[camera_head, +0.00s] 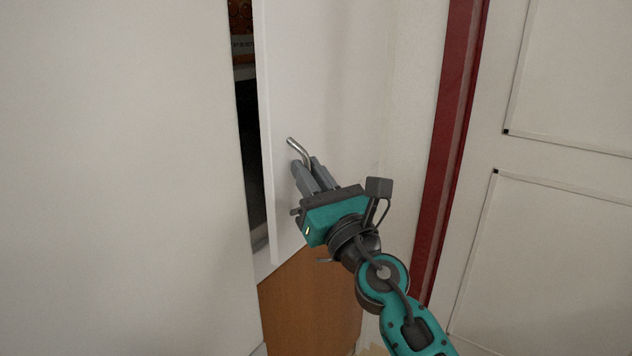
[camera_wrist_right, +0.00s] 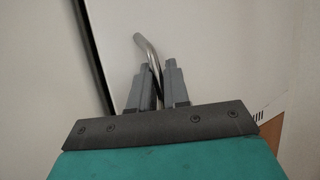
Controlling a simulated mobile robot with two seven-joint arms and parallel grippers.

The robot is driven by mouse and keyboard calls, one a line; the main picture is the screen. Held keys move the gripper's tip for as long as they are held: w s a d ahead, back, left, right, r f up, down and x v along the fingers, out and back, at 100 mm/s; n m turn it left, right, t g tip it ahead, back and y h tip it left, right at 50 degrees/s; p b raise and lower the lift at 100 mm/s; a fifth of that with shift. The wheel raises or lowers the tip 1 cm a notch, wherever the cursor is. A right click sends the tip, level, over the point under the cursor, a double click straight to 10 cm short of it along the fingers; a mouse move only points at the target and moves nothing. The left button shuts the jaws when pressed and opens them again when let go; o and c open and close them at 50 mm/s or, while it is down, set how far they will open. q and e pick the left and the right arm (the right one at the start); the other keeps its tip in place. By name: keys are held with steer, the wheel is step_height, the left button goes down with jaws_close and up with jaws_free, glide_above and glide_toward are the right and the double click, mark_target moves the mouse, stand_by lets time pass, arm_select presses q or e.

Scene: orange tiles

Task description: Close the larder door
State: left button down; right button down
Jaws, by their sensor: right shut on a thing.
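The larder door (camera_head: 315,80) is a tall white panel standing ajar. A narrow dark gap shows along its left edge. Its bent metal handle (camera_head: 298,148) sits near that edge, and it also shows in the right wrist view (camera_wrist_right: 146,52). My right gripper (camera_head: 308,170) is shut on the handle, with one finger on each side of it; its fingers also show in the right wrist view (camera_wrist_right: 157,78). The lower part of the handle is hidden between the fingers. My left gripper is not in view.
Inside the dark gap, a package with orange print (camera_head: 241,45) shows at the top. A white panel (camera_head: 120,180) fills the left side. Brown wood (camera_head: 310,300) shows below the door. A red frame (camera_head: 450,150) and white panelled door (camera_head: 560,200) stand at the right.

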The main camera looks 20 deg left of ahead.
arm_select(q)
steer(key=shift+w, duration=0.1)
arm_select(e)
steer(key=shift+s+a+r, duration=0.15)
steer(key=shift+a, duration=0.05)
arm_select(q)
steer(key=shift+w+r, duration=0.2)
arm_select(e)
steer(key=c, duration=1.2)
jaws_free()
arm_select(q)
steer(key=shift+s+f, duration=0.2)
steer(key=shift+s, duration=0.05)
arm_select(e)
steer(key=shift+d, duration=0.2)
arm_select(q)
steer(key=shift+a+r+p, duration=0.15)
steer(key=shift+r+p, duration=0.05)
steer(key=shift+p, duration=0.1)
arm_select(e)
steer(key=v, duration=1.2)
steer(key=shift+s+d+f, duration=0.15)
steer(key=shift+s+f, duration=0.1)
steer(key=shift+s, duration=0.05)
